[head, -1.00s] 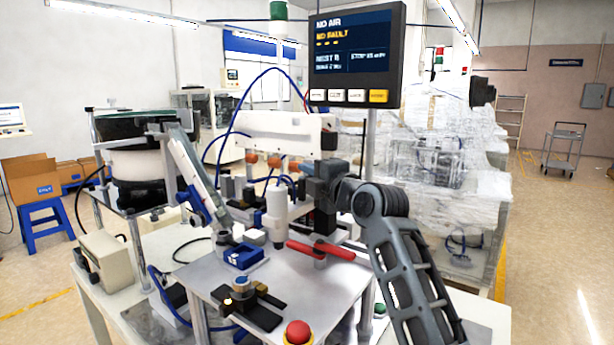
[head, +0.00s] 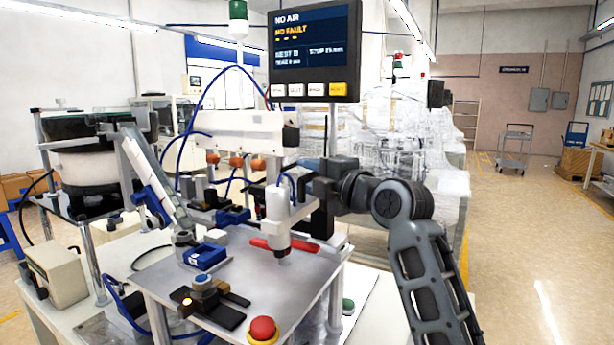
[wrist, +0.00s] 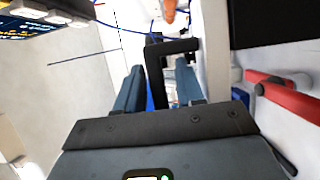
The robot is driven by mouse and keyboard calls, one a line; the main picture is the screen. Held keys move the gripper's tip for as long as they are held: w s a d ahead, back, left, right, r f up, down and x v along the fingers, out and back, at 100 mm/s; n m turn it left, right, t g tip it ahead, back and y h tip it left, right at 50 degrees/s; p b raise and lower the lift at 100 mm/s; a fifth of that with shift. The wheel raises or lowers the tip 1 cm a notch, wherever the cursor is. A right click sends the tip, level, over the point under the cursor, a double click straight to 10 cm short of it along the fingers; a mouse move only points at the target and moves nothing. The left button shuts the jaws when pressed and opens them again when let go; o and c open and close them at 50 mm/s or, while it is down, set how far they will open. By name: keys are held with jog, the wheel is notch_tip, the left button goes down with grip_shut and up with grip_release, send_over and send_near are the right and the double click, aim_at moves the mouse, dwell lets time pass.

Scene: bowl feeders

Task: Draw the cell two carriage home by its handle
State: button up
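In the wrist view, my gripper (wrist: 160,82) has its two blue-grey fingers apart. A black angular handle (wrist: 178,46) shows between and just beyond them, its upright bar lying in the gap. I cannot tell whether either finger touches it. In the head view, my gripper (head: 312,186) is over the back right of the metal table, below the screen. Its fingertips and the handle are not clear there. The carriage body is not plainly distinguishable.
A red bar handle (head: 262,244) crosses the metal tabletop (head: 250,285); it also shows in the wrist view (wrist: 290,98). A blue block (head: 205,256) and a red button (head: 262,328) are nearby. The screen (head: 315,50) reads NO AIR, NO FAULT. Blue hoses arch behind.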

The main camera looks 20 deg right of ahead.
jog(key=b+v, duration=0.1)
jog(key=v, duration=0.6)
jog(key=shift+s+b, duration=0.4)
dwell(0.3)
